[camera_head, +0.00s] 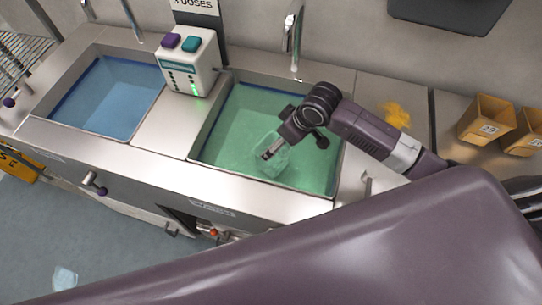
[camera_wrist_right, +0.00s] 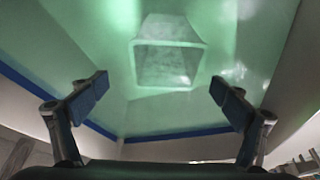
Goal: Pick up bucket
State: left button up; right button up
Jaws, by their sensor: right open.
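A clear, square-mouthed bucket (camera_head: 270,164) is in the green liquid of the right-hand sink. In the right wrist view the bucket (camera_wrist_right: 168,57) lies ahead of the fingers, its square opening facing the camera. My right gripper (camera_head: 295,148) is over the sink, close to the bucket and partly covering it in the head view. In the wrist view the right gripper's fingers (camera_wrist_right: 159,88) are spread wide with nothing between them; the bucket appears beyond them. My left gripper is not in view.
A left sink (camera_head: 108,132) holds blue liquid. A white dispenser (camera_head: 190,62) stands between the sinks, and a tap (camera_head: 292,35) rises behind the right one. A clear object (camera_head: 65,278) lies on the floor.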

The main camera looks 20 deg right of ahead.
jog(key=shift+s+a+p+x, duration=0.1)
jog(key=shift+p+x, duration=0.15)
jog(key=shift+x, duration=0.85)
jog(key=shift+s+a+p+x, duration=0.1)
jog(key=shift+s+p+x, duration=0.1)
jog(key=shift+x, duration=0.9)
jog(key=shift+s+a+p+x, duration=0.1)
jog(key=shift+p+x, duration=0.15)
jog(key=shift+x, duration=0.9)
jog(key=c, duration=1.8)
jog(key=shift+r, duration=0.1)
notch_tip(320, 180, up, 27)
jog(key=p, duration=0.7)
